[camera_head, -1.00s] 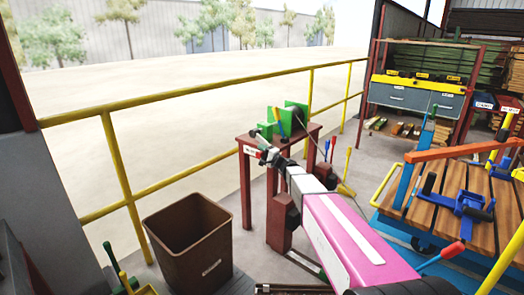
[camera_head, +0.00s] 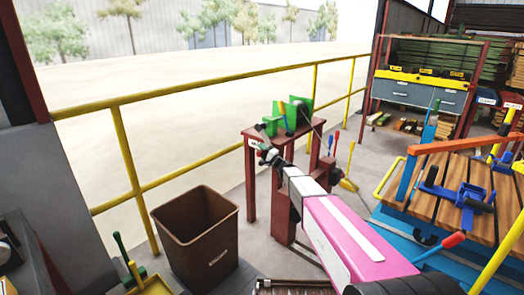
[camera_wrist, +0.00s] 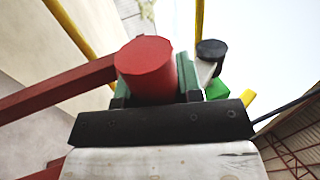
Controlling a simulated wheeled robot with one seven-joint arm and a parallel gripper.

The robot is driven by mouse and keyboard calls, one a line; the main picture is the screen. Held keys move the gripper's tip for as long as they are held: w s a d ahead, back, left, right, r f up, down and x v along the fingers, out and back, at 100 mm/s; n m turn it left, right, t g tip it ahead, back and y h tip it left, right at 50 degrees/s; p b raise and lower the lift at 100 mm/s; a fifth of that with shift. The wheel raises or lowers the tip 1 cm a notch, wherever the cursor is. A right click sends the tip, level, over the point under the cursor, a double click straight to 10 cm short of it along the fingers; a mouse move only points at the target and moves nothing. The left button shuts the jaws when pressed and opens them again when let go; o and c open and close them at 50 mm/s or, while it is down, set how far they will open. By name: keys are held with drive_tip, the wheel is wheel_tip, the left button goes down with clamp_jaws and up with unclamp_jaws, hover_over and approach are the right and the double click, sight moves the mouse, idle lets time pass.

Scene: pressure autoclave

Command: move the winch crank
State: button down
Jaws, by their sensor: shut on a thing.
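The green winch (camera_head: 298,112) stands on a small dark red table (camera_head: 284,137) beside the yellow railing. My gripper (camera_head: 266,152) is at the front left edge of this table, at the end of my outstretched arm. In the wrist view, my gripper (camera_wrist: 152,85) is shut on a red cylindrical grip (camera_wrist: 146,72), apparently the winch crank's handle, between its green-padded fingers. A black knob on a pale piece (camera_wrist: 210,52) shows just beyond the right finger. The crank's link to the winch is hidden by my gripper.
A brown bin (camera_head: 197,240) stands on the floor left of my arm. A yellow railing (camera_head: 125,150) runs behind the table. A wood-topped blue cart (camera_head: 470,205) with tools is on the right. A shelf rack (camera_head: 420,92) stands behind.

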drive_tip(key=w+a, duration=0.1)
drive_tip(key=w+a+f, duration=0.1)
drive_tip(key=a, duration=0.1)
drive_tip(key=shift+w+f, duration=0.2)
drive_tip(key=shift+w, duration=0.05)
drive_tip(key=shift+r, duration=0.2)
idle(1.0)
drive_tip(key=c, duration=0.8)
unclamp_jaws()
